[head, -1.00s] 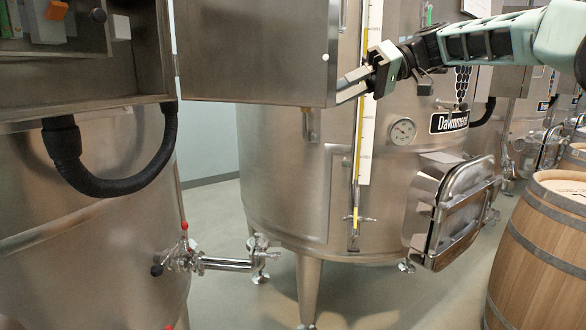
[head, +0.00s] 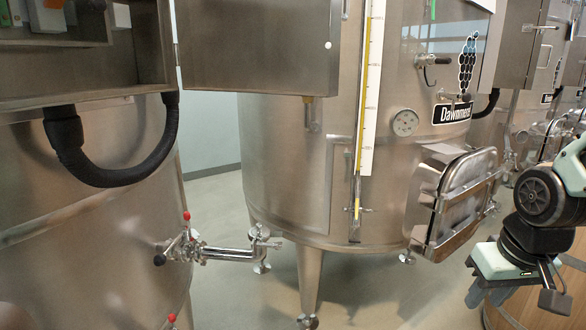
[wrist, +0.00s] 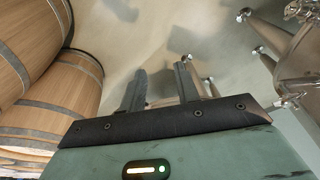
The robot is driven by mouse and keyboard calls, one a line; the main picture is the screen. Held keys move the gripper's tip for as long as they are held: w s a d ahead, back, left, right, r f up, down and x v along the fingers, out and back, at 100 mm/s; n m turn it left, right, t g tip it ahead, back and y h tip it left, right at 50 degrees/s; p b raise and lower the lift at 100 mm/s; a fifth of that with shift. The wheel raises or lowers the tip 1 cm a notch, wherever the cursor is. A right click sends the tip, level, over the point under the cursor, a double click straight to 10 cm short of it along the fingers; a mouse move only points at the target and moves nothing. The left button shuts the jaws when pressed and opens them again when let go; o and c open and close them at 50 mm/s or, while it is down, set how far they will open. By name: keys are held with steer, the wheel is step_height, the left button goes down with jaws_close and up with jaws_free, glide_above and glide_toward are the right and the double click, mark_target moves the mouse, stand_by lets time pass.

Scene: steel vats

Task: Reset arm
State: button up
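My gripper (head: 514,292) hangs low at the right edge of the head view, pointing down in front of a wooden barrel. My arm folds in from the right edge above it. In the wrist view my gripper (wrist: 162,88) shows two dark fingers set apart with nothing between them, over the pale floor. It is open and empty.
A large steel vat (head: 290,160) with a protruding hatch (head: 465,200) stands in the middle. An opened cabinet door (head: 258,50) hangs at upper left, beside a cabinet (head: 85,65). Barrels (wrist: 70,100) are close at left in the wrist view. A pipe valve (head: 225,253) sticks out low.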

steer(key=s+a+r+n+g, duration=0.1)
steer(key=s+a+n, duration=0.6)
steer(key=s+a, duration=0.8)
steer(key=a+g, duration=0.1)
steer(key=a, duration=0.1)
steer(key=shift+a+r+n+g, duration=0.2)
steer(key=shift+a+n+g, duration=0.1)
steer(key=shift+s+a, duration=0.1)
steer(key=shift+a, duration=0.05)
